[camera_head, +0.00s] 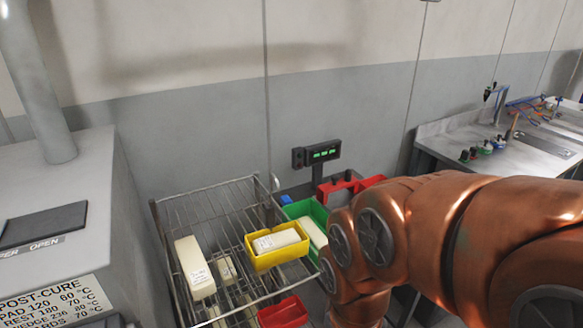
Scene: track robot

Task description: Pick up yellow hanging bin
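The yellow hanging bin (264,263) is in the lower middle of the head view, at the right side of a wire rack. A white labelled block (277,240) lies in it and rises above its rim. A green bin (301,210) with another pale block stands just behind and to the right of it. My copper-coloured arm fills the lower right and covers part of the space beside the green bin. My gripper is not visible, so its state and its distance from the yellow bin are hidden.
The wire rack (212,194) holds several pale blocks (195,268). A red bin (283,313) sits below the yellow one. A small display (316,154) and a red holder (350,186) stand behind. A grey machine (60,190) borders the left, and a workbench (455,130) the right.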

